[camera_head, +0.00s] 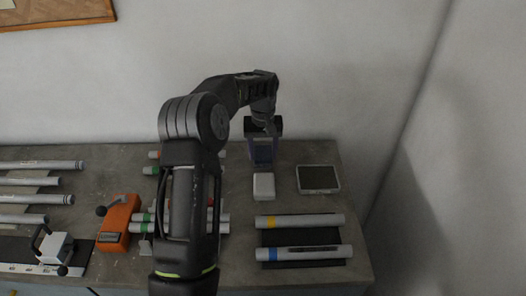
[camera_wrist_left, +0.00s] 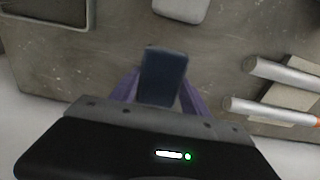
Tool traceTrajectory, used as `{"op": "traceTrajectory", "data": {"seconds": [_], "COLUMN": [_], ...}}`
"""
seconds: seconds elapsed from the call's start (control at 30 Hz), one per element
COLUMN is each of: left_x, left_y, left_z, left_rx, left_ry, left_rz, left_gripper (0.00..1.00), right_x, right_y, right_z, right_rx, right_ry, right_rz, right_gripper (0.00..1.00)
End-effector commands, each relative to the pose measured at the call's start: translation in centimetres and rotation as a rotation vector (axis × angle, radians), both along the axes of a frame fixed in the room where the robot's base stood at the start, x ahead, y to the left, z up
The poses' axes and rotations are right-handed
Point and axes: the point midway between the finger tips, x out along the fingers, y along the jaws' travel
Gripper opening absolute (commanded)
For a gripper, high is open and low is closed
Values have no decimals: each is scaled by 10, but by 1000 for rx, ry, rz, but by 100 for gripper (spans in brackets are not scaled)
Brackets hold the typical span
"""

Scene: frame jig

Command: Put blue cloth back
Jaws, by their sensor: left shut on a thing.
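The blue cloth (camera_wrist_left: 163,72) is a small dark blue folded pad. It also shows in the head view (camera_head: 262,154), near the back edge of the table. My left gripper (camera_head: 263,149) reaches over from the left and points down there. In the left wrist view its purple fingers (camera_wrist_left: 162,88) are shut on the cloth, one on each side. I cannot tell whether the cloth touches the table. My right gripper is not in view.
A white block (camera_head: 264,187) stands just in front of the cloth. A dark, pale-rimmed tray (camera_head: 318,179) lies to its right. Pale tubes (camera_head: 300,221) rest on a black mat in front. An orange clamp device (camera_head: 118,223) and more tubes are left. The wall stands behind.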

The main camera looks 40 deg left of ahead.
Motion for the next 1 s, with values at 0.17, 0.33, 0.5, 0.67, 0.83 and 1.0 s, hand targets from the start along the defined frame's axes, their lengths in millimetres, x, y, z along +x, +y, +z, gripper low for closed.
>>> {"op": "traceTrajectory", "data": {"seconds": [0.17, 0.33, 0.5, 0.67, 0.83, 1.0], "left_x": [0, 0, 0, 0, 1, 1], "left_y": [0, 0, 0, 0, 0, 0], "left_z": [-3, -3, -3, -1, 11, 39], "left_rx": [0, 0, 0, 0, 1, 2], "left_ry": [0, 0, 0, 0, -3, -5], "left_rz": [0, 0, 0, 0, 0, 1], "left_gripper": [59, 72, 75, 75, 75, 75], "right_x": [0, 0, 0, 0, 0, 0], "right_y": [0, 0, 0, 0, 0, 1], "right_z": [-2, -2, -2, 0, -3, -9], "right_rx": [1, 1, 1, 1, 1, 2], "right_ry": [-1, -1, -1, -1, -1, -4], "right_rz": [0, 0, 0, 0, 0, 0], "right_gripper": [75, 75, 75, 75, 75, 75]}}
